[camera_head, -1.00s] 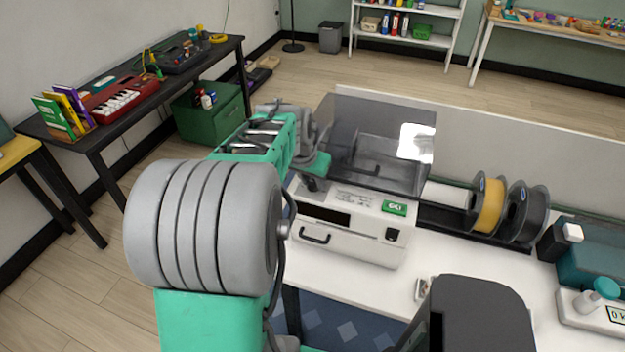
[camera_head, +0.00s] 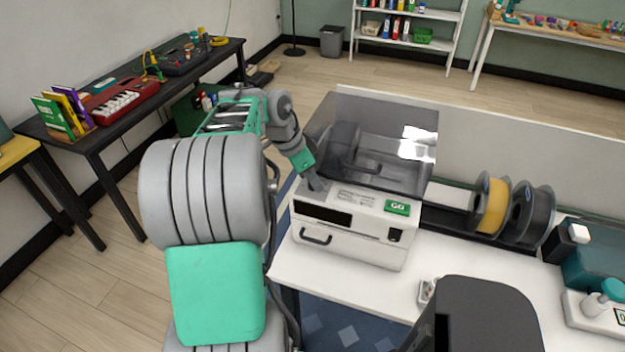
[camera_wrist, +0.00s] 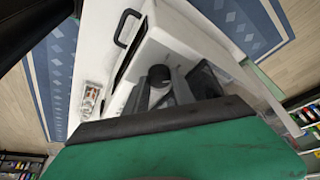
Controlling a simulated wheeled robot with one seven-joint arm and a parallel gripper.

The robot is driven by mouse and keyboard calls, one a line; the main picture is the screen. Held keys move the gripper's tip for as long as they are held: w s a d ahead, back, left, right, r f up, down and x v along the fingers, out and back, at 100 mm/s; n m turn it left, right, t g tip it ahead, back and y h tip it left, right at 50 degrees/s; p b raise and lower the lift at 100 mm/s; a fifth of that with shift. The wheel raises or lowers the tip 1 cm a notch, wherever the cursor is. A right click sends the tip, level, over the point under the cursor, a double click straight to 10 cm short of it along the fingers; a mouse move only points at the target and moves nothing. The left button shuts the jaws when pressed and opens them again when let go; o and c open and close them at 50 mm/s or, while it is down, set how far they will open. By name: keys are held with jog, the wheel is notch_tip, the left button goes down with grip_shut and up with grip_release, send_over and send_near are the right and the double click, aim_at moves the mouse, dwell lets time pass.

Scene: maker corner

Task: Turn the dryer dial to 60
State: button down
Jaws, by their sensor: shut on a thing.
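The dryer (camera_head: 347,243) is a white box with a smoked clear lid (camera_head: 385,140) on the white table, also in the wrist view (camera_wrist: 184,42). Its front has a dark display strip (camera_head: 323,213), a handle and a black switch. The dial (camera_wrist: 159,73) shows as a dark round knob on the dryer's top in the wrist view. My gripper (camera_head: 318,186) reaches down to the left front of the dryer's top. In the wrist view my gripper (camera_wrist: 161,88) is shut on the dial. The dial is hidden by the gripper in the head view, and its setting cannot be read.
The lid stands close to the right of my gripper. A green label (camera_head: 397,207) is on the dryer's top right. Filament spools (camera_head: 492,206) stand to the right. A small tray (camera_head: 427,292) lies in front. The table's front left is clear.

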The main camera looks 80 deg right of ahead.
aim_at(301, 189)
jog(key=shift+m+y, duration=0.3)
jog(key=shift+m, duration=0.6)
jog(key=shift+r, duration=0.1)
jog(key=c, duration=1.1)
grip_release()
jog(key=v, duration=0.7)
jog(key=shift+w+r+p, duration=0.3)
jog(key=shift+p, duration=0.1)
